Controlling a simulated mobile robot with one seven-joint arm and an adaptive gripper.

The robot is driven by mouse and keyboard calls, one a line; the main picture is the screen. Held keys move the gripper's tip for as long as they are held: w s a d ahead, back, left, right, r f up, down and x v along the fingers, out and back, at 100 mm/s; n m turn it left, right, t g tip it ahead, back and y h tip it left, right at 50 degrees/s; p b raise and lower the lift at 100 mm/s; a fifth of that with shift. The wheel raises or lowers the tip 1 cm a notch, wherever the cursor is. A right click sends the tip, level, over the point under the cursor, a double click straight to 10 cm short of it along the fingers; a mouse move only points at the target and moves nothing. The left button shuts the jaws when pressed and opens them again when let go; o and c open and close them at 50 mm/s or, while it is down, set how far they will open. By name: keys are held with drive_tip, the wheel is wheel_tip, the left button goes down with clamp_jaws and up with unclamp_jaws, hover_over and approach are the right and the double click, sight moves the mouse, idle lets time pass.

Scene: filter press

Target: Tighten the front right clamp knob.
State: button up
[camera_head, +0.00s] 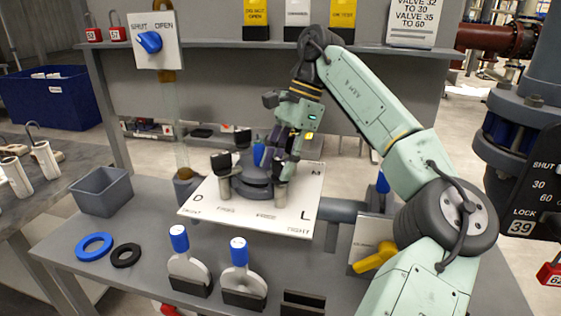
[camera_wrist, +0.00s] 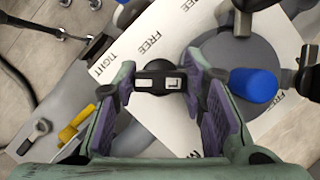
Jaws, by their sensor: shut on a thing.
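In the wrist view, the bar lies crosswise between the fingers. The words "TIGHT" and "FREE" show on the plate beyond it.
A grey round housing (camera_head: 255,188) with a blue handle (camera_wrist: 252,85) stands close beside my gripper. Another black knob (camera_head: 221,163) stands left. Two blue-topped pieces (camera_head: 180,240) (camera_head: 238,252) stand in front; a yellow handle (camera_head: 376,258) is at right.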

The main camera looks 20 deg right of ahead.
drive_tip(key=o, duration=1.2)
drive_tip(key=shift+c, duration=0.2)
drive_tip(key=shift+m, duration=0.3)
